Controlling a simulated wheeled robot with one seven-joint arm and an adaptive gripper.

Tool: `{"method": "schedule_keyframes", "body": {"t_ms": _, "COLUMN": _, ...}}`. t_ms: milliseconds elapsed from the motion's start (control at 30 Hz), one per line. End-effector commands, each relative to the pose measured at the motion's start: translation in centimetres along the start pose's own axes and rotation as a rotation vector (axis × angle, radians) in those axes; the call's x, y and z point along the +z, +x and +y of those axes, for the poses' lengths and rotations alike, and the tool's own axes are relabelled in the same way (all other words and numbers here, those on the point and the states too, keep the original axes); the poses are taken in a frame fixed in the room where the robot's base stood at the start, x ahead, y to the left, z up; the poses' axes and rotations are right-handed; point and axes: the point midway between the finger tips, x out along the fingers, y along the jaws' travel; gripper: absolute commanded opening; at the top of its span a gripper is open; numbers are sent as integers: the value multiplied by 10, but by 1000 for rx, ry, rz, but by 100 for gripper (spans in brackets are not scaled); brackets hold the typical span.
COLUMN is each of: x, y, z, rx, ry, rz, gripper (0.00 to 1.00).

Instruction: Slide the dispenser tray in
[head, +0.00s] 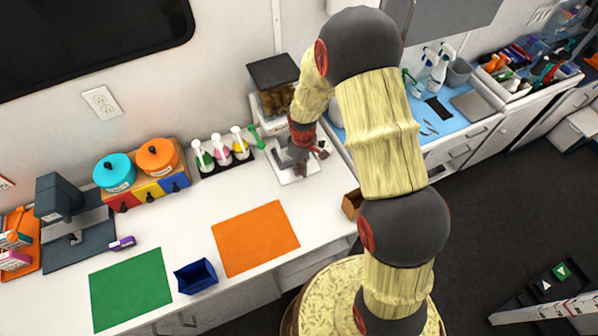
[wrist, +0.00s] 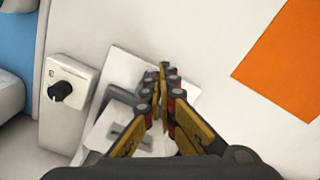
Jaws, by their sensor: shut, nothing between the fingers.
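The dispenser (head: 272,103) stands against the wall in the head view, with a dark raised lid and brown contents behind a clear front. A white tray (head: 285,175) shows low at its front, partly hidden by my gripper (head: 301,168). In the wrist view the pale tray (wrist: 124,68) lies under and beside my gripper (wrist: 163,70). The fingers are shut with nothing between them, close above the tray. I cannot tell whether they touch it. How far the tray sticks out is hard to judge behind the gripper.
A white box with a black knob (wrist: 61,92) is left of the tray in the wrist view. An orange mat (head: 255,238), a blue bin (head: 196,277) and a green mat (head: 130,289) lie on the counter. Bottles (head: 221,150) stand left of the dispenser.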

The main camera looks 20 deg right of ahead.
Motion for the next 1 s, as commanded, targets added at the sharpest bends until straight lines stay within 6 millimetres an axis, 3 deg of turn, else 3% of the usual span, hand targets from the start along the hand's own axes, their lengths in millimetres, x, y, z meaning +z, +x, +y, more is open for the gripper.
{"method": "schedule_keyframes", "body": {"t_ms": 800, "x": -46, "y": 0, "z": 26, "rx": 1, "ry": -1, "rz": 1, "gripper": 0}}
{"method": "schedule_keyframes", "body": {"t_ms": 1000, "x": -42, "y": 0, "z": 24, "rx": 0, "ry": 0, "rz": 0, "gripper": 0}}
